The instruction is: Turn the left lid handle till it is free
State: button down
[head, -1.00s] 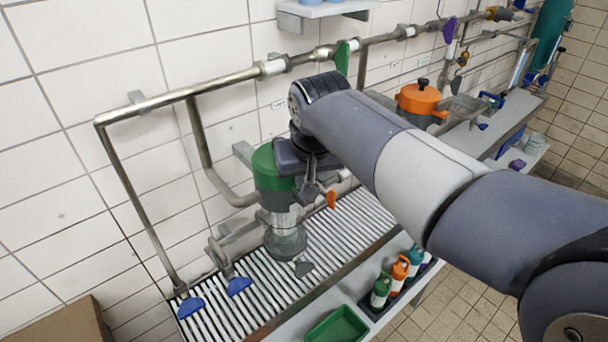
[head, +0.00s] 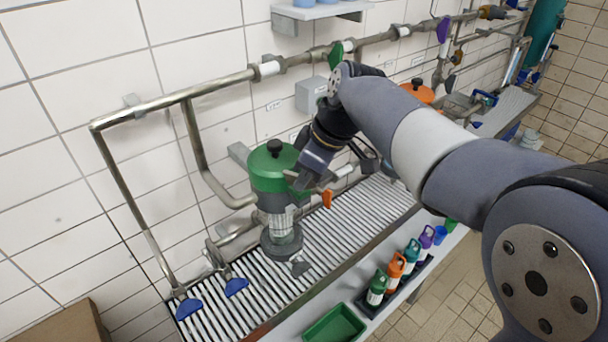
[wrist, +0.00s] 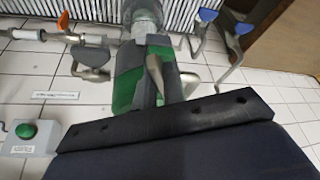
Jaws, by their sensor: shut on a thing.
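The left vessel has a green lid (head: 272,166) with a black knob (head: 274,146) on top. It stands upright over the slatted rack, with a clear glass section below. My gripper (head: 299,181) is at the right side of the green lid, shut on the left lid handle; the fingers hide most of that handle. In the wrist view the green lid (wrist: 128,88) appears upside down, with a pale metal finger (wrist: 156,76) against it. How far the handle is turned cannot be told.
An orange-lidded pot (head: 418,91) stands further right. A pipe (head: 170,97) runs along the wall above. An orange valve handle (head: 327,198) is close beside my gripper. Blue handles (head: 188,308) are at lower left.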

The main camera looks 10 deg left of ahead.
jog(key=n, duration=0.1)
jog(key=n+g, duration=0.1)
jog(key=n, duration=0.1)
jog(key=n+g+p, duration=0.1)
jog(key=n, duration=0.1)
jog(key=shift+w, duration=0.25)
jog(key=shift+w+a+n+g+h+p, duration=0.1)
jog(key=shift+n+g+h+p, duration=0.25)
jog(key=shift+n, duration=0.9)
jog(key=shift+w+n+g+h+p, duration=0.1)
jog(key=shift+n+g+h+p, duration=0.25)
jog(key=shift+n, duration=0.9)
jog(key=c, duration=1.8)
grip_release()
